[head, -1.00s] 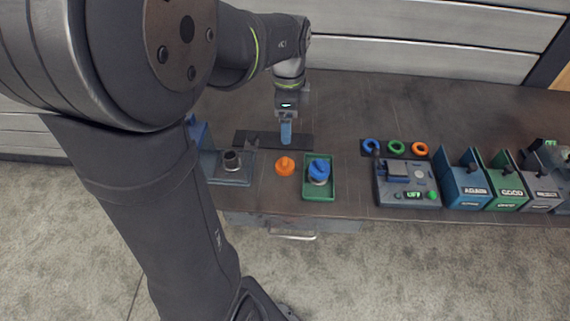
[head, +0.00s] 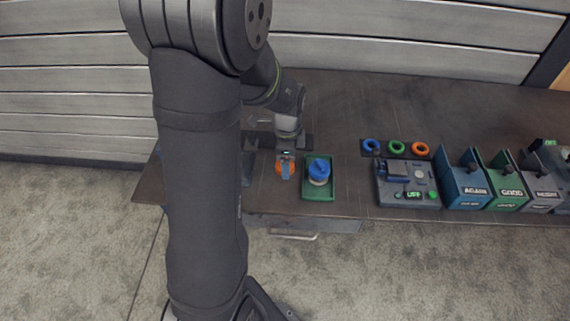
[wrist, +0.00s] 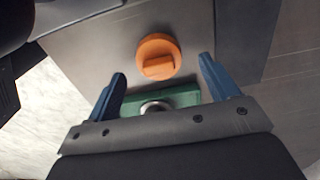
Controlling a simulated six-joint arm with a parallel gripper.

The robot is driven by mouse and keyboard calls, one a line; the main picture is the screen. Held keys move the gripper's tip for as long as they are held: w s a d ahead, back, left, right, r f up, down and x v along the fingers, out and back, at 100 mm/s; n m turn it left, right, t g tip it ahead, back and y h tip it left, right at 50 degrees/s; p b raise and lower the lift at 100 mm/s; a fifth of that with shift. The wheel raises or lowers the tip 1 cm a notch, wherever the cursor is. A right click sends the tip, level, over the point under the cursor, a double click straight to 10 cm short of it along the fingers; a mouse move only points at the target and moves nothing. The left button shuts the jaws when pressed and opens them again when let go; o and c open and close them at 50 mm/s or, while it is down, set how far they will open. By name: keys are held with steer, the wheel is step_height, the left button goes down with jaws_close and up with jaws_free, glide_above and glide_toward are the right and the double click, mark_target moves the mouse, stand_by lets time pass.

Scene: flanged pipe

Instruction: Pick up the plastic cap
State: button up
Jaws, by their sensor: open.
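The orange plastic cap (head: 279,168) sits on the table, left of the green tray (head: 318,196). A blue cap (head: 319,168) sits on a piece in that tray. My gripper (head: 286,168) is at the orange cap in the head view, its blue fingers partly covering it. In the wrist view, my gripper (wrist: 162,72) is open and the orange cap (wrist: 158,57) shows between and slightly beyond the fingertips, its raised grip facing me. I cannot tell the height of the fingers above it. The green tray (wrist: 183,98) shows behind the gripper body, partly hidden.
Right of the tray stand a grey control box (head: 407,184) and a blue bin marked AGAIN (head: 474,190) beside a green bin marked GOOD (head: 507,190). Blue, green and orange rings (head: 397,147) lie behind the box. My arm hides the table's left part.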

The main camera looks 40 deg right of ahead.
steer(key=shift+f, duration=0.85)
steer(key=c, duration=1)
steer(key=shift+r, duration=0.15)
